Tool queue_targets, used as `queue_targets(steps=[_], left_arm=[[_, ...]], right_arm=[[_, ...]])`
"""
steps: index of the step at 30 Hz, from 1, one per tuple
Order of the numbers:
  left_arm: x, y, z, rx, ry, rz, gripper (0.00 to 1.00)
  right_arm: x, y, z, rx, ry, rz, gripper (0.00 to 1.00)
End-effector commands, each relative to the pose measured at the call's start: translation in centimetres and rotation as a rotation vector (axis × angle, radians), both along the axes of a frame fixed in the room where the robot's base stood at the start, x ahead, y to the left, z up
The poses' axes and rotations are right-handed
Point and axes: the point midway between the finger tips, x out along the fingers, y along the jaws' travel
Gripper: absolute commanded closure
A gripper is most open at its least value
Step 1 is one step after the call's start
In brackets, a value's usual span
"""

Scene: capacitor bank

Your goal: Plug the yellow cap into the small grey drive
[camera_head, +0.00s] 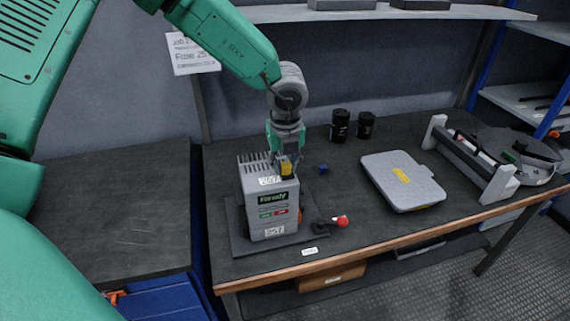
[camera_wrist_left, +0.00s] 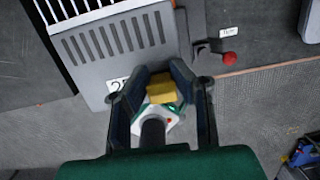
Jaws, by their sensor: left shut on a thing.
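The small grey drive (camera_head: 270,208) stands upright on a dark base plate on the workbench, with a green display and red marks on its front. Its vented top (camera_wrist_left: 110,45) shows in the left wrist view. My left gripper (camera_head: 285,165) is just above the drive's top front edge and is shut on the yellow cap (camera_head: 286,168). In the left wrist view the yellow cap (camera_wrist_left: 161,92) sits between the two dark fingers (camera_wrist_left: 160,95), close to the drive's edge. Whether the cap touches the drive cannot be told. My right gripper is not in view.
A red-knobbed lever (camera_head: 341,221) sticks out right of the drive. A small blue block (camera_head: 323,169), two black cylinders (camera_head: 340,125), a grey case (camera_head: 402,181) and a grey rack (camera_head: 470,160) stand on the bench (camera_head: 350,245). The bench's front right is clear.

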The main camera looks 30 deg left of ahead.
Motion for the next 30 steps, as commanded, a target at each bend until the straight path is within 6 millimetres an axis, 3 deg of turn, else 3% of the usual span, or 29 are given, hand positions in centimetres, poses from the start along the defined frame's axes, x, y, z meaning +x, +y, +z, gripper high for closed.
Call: queue_targets(steps=[5,16,17,18,19,30], left_arm=[[-0.21,-0.04,-0.90,-0.001,0.009,0.000,1.00],[-0.32,-0.05,-1.41,-0.002,0.016,-0.001,1.00],[-0.34,-0.05,-1.41,-0.002,0.018,-0.001,0.71],[-0.34,-0.05,-1.42,-0.002,0.018,-0.001,0.57],[-0.35,-0.05,-1.41,-0.002,0.018,-0.001,0.52],[-0.41,-0.12,-1.03,-0.001,0.011,0.000,0.52]], right_arm=[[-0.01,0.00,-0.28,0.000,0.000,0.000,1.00],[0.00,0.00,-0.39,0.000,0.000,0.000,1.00],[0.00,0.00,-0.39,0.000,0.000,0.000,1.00],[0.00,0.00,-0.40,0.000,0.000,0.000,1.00],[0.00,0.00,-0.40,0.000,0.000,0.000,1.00],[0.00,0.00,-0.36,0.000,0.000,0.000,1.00]])
